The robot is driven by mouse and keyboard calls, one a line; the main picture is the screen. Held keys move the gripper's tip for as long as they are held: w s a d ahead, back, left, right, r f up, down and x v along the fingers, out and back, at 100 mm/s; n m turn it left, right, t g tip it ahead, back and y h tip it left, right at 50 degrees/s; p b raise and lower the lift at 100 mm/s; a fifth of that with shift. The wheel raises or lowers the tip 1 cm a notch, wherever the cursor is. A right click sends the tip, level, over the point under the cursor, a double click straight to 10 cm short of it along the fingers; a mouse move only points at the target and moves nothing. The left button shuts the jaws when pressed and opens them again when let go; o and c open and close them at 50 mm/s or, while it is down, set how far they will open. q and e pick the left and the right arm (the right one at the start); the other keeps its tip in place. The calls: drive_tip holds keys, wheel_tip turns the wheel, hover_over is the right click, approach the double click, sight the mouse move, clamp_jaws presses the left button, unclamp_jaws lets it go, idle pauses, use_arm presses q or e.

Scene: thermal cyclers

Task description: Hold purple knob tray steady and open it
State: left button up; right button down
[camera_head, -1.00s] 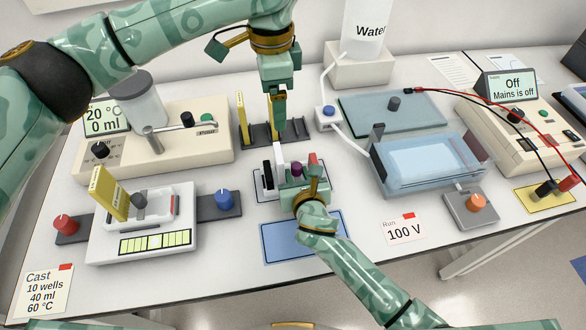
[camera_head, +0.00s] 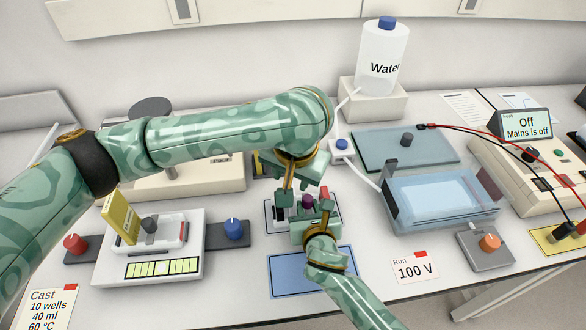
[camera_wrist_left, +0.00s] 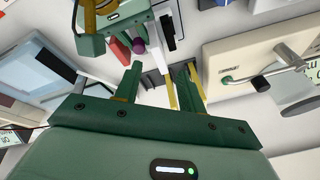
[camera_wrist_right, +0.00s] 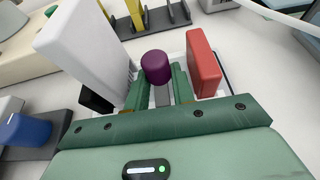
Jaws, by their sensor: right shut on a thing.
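The purple knob (camera_head: 308,201) stands up on a small tray between a white block (camera_wrist_right: 85,45) and a red block (camera_wrist_right: 203,62). In the right wrist view the knob (camera_wrist_right: 157,66) shows between my right fingers. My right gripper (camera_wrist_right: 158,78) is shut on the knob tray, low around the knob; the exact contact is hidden. My left gripper (camera_head: 302,182) hangs just behind the tray. In the left wrist view its fingers (camera_wrist_left: 162,72) are apart and empty, with the purple knob (camera_wrist_left: 138,46) and my right gripper (camera_wrist_left: 108,18) ahead.
A blue mat (camera_head: 310,278) lies in front of the tray. A casting stand with a yellow comb (camera_head: 120,217) is left. A clear blue tank (camera_head: 440,196) is right, the water bottle (camera_head: 383,58) behind. The comb rack is mostly hidden by my left arm.

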use_arm(q)
drive_tip(key=w+f+n, duration=0.1)
drive_tip(key=f+n, duration=0.1)
drive_tip(key=f, duration=0.1)
drive_tip(key=w+f+n, duration=0.2)
drive_tip(key=f, duration=0.1)
drive_tip(key=w+f+n+t, duration=0.1)
drive_tip(key=w+f+n, duration=0.1)
drive_tip(key=f, duration=0.2)
drive_tip(key=shift+w+a+f, duration=0.1)
drive_tip(key=shift+a, duration=0.25)
clamp_jaws()
drive_tip(key=shift+r, duration=0.2)
idle(0.3)
drive_tip(key=shift+r, duration=0.95)
